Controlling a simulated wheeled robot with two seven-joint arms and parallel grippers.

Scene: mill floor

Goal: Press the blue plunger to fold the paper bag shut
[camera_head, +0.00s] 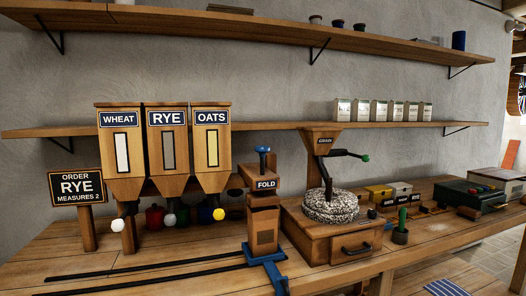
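The blue plunger (262,150) stands up from the top of the wooden fold station (264,183), which bears a "FOLD" sign. Its round blue cap is raised above the wooden block on a short stem. Below the sign is a tall brown box shape (263,222) with a darker square on its front, seemingly the paper bag. It sits at the blue carriage (267,258) at the right end of the dark rails. I cannot tell whether its top is folded, as the station hides it. Neither of my grippers shows in the head view.
Left of the station are the wheat (120,150), rye (167,150) and oats (211,150) dispensers and an order sign (77,186) reading rye, measures 2. A grain mill (331,205) with a crank stands close on the right. The front left bench (150,270) is mostly clear.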

